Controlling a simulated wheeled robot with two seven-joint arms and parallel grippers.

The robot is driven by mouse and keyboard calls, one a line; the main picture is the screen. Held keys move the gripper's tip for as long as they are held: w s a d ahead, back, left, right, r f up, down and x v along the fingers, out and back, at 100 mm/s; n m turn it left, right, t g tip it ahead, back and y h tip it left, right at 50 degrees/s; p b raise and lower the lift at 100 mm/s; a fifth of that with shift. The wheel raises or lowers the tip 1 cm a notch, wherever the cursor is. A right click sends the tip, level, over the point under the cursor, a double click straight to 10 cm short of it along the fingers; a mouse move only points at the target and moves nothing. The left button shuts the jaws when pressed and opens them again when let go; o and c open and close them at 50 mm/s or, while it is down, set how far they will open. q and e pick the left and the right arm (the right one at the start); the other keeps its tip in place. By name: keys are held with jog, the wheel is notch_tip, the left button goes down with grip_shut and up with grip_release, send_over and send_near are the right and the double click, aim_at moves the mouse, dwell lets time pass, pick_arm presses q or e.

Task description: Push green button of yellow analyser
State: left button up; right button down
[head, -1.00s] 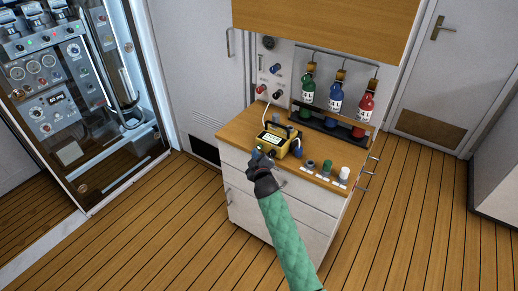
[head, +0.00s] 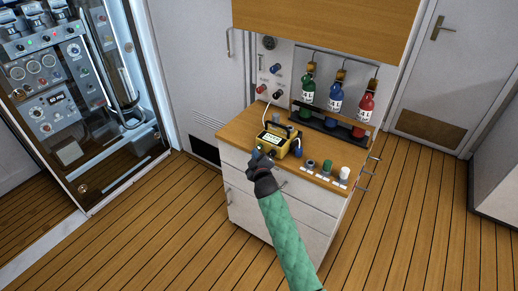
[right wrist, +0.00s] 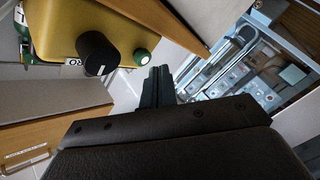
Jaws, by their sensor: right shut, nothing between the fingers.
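The yellow analyser (head: 282,143) stands on the wooden top of a white cabinet, with a lit screen facing up. In the right wrist view, the analyser's yellow body (right wrist: 110,22) fills the upper left. Its round green button (right wrist: 141,57) shows there beside a black knob (right wrist: 98,53). My right gripper (head: 257,154) is at the near left edge of the analyser, shut and empty. In the right wrist view, its fingertips (right wrist: 160,73) are just right of and below the green button, with a small gap in the picture. My left gripper is out of view.
The cabinet top (head: 238,133) also holds small jars (head: 327,166) along its front right. Green, blue and red bottles (head: 335,96) hang in a rack behind. A wooden overhead cupboard (head: 325,27) is above. The floor in front is clear.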

jog(key=shift+w, duration=0.1)
dwell(0.3)
jog(key=shift+w+d, duration=0.25)
dwell(0.4)
jog(key=shift+w+d, duration=0.25)
jog(key=shift+w, duration=0.05)
dwell(0.5)
jog(key=shift+w+d, duration=0.2)
jog(key=shift+w, duration=0.05)
dwell(0.5)
jog(key=shift+s+a, duration=0.7)
jog(key=shift+s, duration=0.25)
